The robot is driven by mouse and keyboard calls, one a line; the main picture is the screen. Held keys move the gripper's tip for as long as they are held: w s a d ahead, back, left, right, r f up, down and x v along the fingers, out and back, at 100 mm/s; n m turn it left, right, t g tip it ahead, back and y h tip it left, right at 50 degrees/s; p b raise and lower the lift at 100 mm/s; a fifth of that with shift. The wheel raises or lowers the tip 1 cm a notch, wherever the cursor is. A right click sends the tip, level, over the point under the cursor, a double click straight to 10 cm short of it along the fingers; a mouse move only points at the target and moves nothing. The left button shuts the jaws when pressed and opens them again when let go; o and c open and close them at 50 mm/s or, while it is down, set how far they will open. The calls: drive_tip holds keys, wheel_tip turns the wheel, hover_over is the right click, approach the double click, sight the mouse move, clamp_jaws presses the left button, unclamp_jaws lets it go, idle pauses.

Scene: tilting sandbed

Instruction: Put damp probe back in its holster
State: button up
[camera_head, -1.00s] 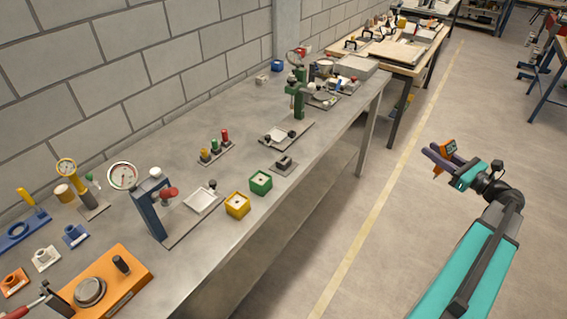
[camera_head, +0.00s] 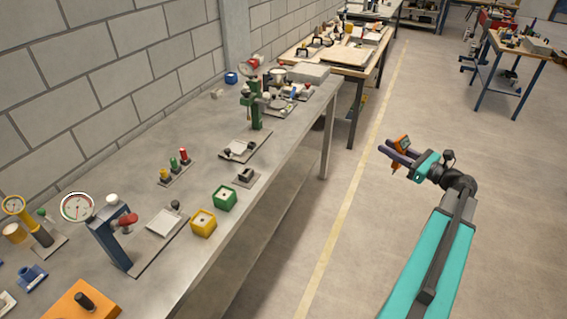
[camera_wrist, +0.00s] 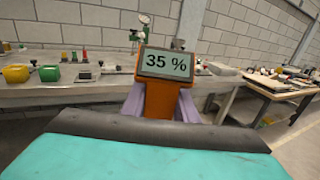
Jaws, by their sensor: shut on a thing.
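The damp probe (camera_head: 402,143) is an orange handheld meter. In the wrist view the probe (camera_wrist: 160,100) stands upright, and its screen reads 35 %. My gripper (camera_head: 392,153) is shut on it, with a purple finger on each side of its body. My gripper (camera_wrist: 160,108) hides the probe's lower part in the wrist view. It holds the probe in the air over the floor, right of the long grey bench (camera_head: 170,200) in the head view. I cannot make out a holster for certain in either view.
The bench carries a yellow box (camera_head: 203,222), a green box (camera_head: 225,197), a blue press (camera_head: 110,235) and a green stand (camera_head: 256,110). A wooden table (camera_head: 370,72) stands beyond it, and a blue-legged table (camera_head: 520,45) at the far right. The floor around my arm is clear.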

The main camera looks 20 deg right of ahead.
drive_tip(key=w+a+f+n+g+y+b, duration=0.2)
drive_tip(key=w+a+f, duration=0.1)
drive_tip(key=a, duration=1.1)
drive_tip(key=w+a+f+n+g+y+b, duration=0.2)
drive_tip(key=w+a+f+y+b, duration=0.1)
drive_tip(key=a, duration=1.2)
drive_tip(key=w+a+f+n+g+y+b, duration=0.2)
drive_tip(key=a+f, duration=0.3)
drive_tip(key=a, duration=1)
drive_tip(key=shift+w+a+f+y+b, duration=0.25)
drive_tip(key=shift+w+y+b, duration=0.15)
drive_tip(key=shift+w, duration=0.4)
drive_tip(key=shift+s, duration=0.1)
